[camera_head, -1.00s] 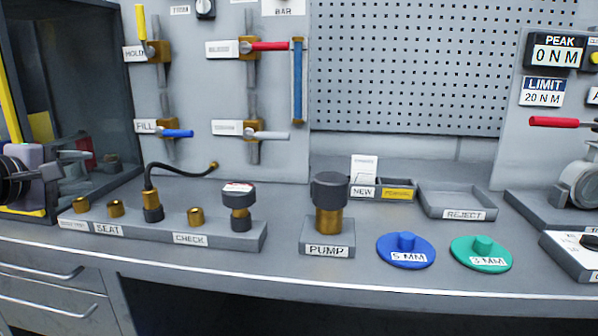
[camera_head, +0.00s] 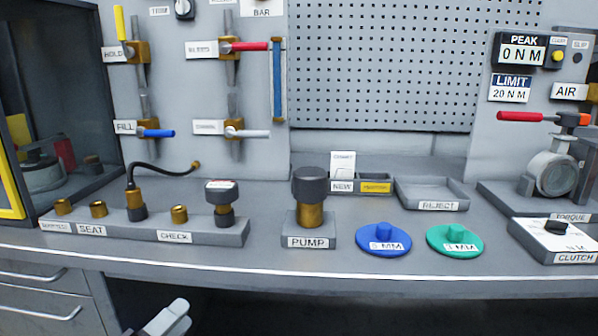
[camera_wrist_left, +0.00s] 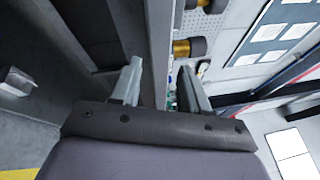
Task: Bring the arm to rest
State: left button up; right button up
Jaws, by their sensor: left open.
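My left gripper (camera_head: 165,318) shows only in part at the bottom edge of the head view, in front of the bench and below its front edge. In the left wrist view my left gripper (camera_wrist_left: 160,85) has its two grey fingers spread apart, with nothing held between them. Beyond them the bench and fittings appear sideways. The rest of my left arm is out of the head view. My right gripper is in neither view.
The bench's white front edge (camera_head: 300,275) runs above the gripper. On the bench stand the seat and check block (camera_head: 200,232), the pump fitting (camera_head: 309,215), a blue disc (camera_head: 383,240) and a green disc (camera_head: 454,240). Drawers (camera_head: 45,300) are at lower left.

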pick_arm(q)
jog(key=s+d+f+n+g+y, duration=0.1)
jog(key=s+f+n+g+y, duration=0.3)
jog(key=s+f+n, duration=0.65)
jog(key=s+f+n+g+y, duration=0.3)
jog(key=s+f+n, duration=0.5)
jog(key=f+n, duration=0.5)
notch_tip(320, 180, up, 10)
jog(key=a+p, duration=0.1)
jog(key=p, duration=1.1)
jog(key=shift+r+n, duration=0.2)
jog(key=shift+n, duration=0.15)
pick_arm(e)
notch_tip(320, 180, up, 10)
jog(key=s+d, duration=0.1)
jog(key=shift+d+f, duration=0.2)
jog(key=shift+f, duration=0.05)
